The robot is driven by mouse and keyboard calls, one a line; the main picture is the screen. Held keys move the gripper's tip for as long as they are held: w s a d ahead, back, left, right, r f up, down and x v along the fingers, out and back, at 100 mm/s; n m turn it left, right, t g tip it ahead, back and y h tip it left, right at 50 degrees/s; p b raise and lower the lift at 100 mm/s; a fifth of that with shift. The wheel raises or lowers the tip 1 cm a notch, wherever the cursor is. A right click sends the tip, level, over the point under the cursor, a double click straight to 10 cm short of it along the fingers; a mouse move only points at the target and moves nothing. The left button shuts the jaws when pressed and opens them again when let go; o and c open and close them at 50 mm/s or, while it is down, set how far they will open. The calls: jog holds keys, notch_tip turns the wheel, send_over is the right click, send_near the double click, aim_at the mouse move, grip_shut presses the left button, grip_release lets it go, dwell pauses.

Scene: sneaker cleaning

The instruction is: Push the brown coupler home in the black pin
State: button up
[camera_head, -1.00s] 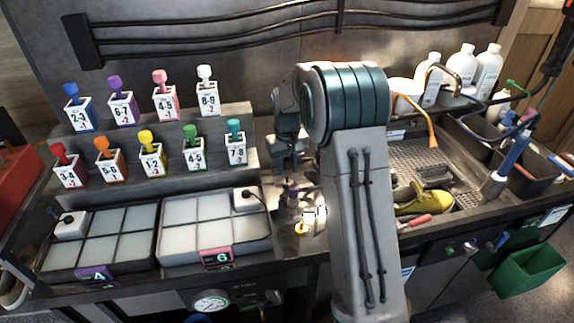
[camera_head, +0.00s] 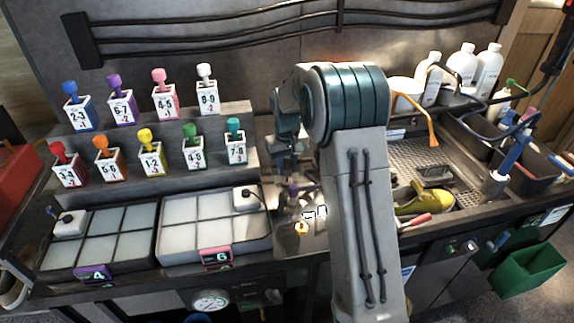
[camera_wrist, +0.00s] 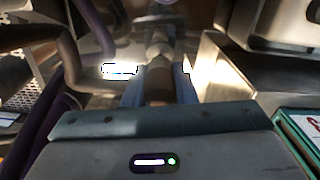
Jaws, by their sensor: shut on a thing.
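My gripper (camera_wrist: 160,90) is shut on the brown coupler (camera_wrist: 159,86), which sits between the two blue-grey fingers in the wrist view. A paler, narrower part (camera_wrist: 158,45) lies in line beyond the coupler; I cannot tell whether it belongs to the coupler or to what it meets. I cannot make out the black pin, nor how far the coupler is seated in it. In the head view my gripper (camera_head: 291,186) is low over the counter between the right tray and my forearm; the coupler is too small to make out there.
A pale-celled tray (camera_head: 214,262) is left of my gripper, with rows of numbered bottles behind. A perforated sink (camera_head: 455,180) with a yellow-green shoe (camera_head: 424,201) is to the right. In the wrist view, a thick hose (camera_wrist: 66,45) is at left and a metal box (camera_wrist: 225,85) close at right.

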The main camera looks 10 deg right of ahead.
aim_at(287, 159)
jog(key=shift+f+b, duration=0.95)
jog(key=shift+f, duration=0.55)
jog(key=o, duration=1)
jog(key=shift+r, duration=0.1)
notch_tip(287, 159, up, 13)
jog(key=shift+r+b, duration=0.2)
jog(key=shift+b, duration=0.35)
jog(key=shift+r, duration=0.15)
